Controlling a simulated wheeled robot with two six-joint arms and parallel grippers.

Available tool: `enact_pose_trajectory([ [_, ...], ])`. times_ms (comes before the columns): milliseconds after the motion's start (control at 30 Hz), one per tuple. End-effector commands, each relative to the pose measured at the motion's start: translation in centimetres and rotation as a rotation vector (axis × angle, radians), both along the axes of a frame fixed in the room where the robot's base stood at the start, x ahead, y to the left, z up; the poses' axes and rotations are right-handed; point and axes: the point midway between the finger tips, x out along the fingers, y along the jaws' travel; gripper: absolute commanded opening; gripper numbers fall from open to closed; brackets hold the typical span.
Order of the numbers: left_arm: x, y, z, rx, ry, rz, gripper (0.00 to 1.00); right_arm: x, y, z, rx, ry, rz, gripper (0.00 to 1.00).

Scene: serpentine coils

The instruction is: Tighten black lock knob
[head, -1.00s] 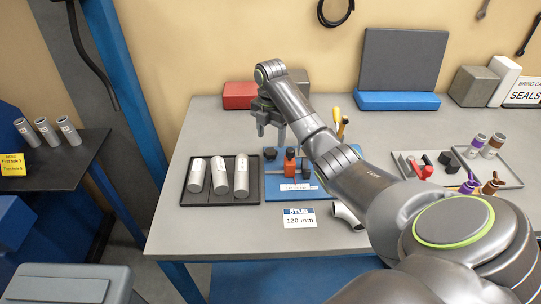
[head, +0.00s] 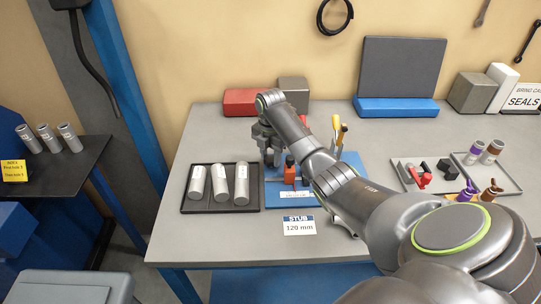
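The blue fixture (head: 279,203) lies on the bench, with an orange-red block (head: 290,169) standing on it. My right gripper (head: 270,162) reaches down over the fixture's back left part, just left of the orange-red block. The black lock knob cannot be made out; the gripper covers the place where a small dark part showed earlier. The fingers are small and partly overlapped by my arm, so I cannot tell whether they are shut on anything. My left gripper is not in view.
A dark tray with several grey cylinders (head: 220,183) lies left of the fixture. A white "STUB 120 mm" card (head: 299,225) lies in front. Right of my arm, a light tray holds a red part (head: 420,176) and a black part (head: 447,168). Red (head: 246,102) and grey blocks stand behind.

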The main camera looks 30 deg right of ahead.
Motion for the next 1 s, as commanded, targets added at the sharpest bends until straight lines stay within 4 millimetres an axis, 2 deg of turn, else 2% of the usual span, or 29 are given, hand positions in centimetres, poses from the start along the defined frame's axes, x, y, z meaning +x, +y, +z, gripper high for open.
enact_pose_trajectory([
  [67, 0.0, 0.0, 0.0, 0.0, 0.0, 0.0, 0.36, 0.0, 0.0, 0.0, 0.0, 0.0, 0.0, 0.14],
  [367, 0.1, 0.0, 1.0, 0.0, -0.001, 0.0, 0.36, 0.0, 0.0, 0.3, -0.001, 0.002, -0.05, 0.14],
  [700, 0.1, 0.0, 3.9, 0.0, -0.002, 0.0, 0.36, 0.0, 0.0, 0.5, 0.001, 0.001, -0.265, 0.14],
  [1000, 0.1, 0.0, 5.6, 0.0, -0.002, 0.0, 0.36, 0.1, 0.0, 0.3, -0.001, 0.0, -0.439, 0.14],
])
